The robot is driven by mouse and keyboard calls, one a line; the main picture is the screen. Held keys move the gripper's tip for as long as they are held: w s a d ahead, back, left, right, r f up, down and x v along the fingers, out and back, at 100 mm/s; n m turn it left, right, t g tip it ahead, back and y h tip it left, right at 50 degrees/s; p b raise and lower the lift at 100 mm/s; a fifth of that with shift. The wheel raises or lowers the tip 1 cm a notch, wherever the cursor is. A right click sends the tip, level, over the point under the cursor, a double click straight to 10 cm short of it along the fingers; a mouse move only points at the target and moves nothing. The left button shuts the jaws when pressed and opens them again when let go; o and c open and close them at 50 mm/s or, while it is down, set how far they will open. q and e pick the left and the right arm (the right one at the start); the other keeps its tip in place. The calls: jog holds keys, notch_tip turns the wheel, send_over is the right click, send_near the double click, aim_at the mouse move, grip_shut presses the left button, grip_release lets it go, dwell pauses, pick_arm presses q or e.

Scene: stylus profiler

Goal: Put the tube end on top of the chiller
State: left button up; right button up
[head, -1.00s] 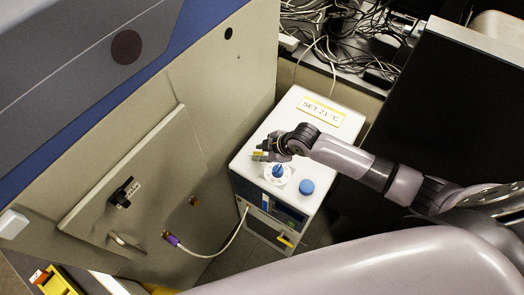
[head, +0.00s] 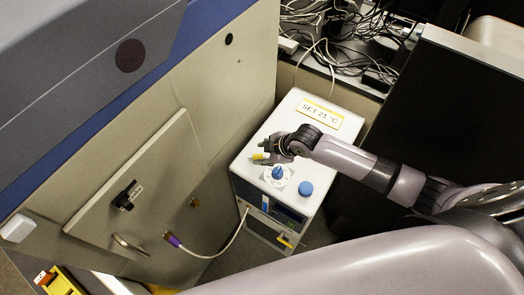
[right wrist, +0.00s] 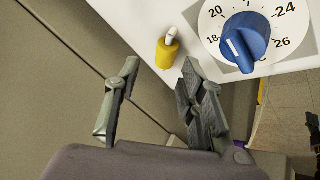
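The tube end, a yellow sleeve with a pale tip, is on the chiller's white top near its left edge; it shows in the head view (head: 260,157) and the right wrist view (right wrist: 167,54). The chiller (head: 318,148) is a white box with a "SET 21 °C" label. My right gripper (head: 268,149) is over the chiller top. In the right wrist view its fingers (right wrist: 160,75) are spread, with the tube end just beyond the tips and no finger closed on it. My left gripper is out of view.
A blue-pointered dial (right wrist: 246,42) and a round blue cap (head: 306,188) are on the chiller top. A white hose with a purple fitting (head: 173,240) runs from the cabinet wall to the chiller front. A brassy port (head: 195,202) on the cabinet has no hose on it.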

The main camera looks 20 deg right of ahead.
jog(key=w+p+v, duration=0.1)
jog(key=p+v, duration=0.2)
jog(key=v, duration=0.4)
jog(key=shift+a+r+p, duration=0.3)
jog(key=shift+a+r, duration=0.05)
jog(key=shift+r, duration=0.1)
jog(key=shift+s, duration=0.1)
jog(key=v, duration=0.7)
jog(key=shift+r, duration=0.2)
jog(key=shift+s, duration=0.1)
jog(key=shift+s, duration=0.1)
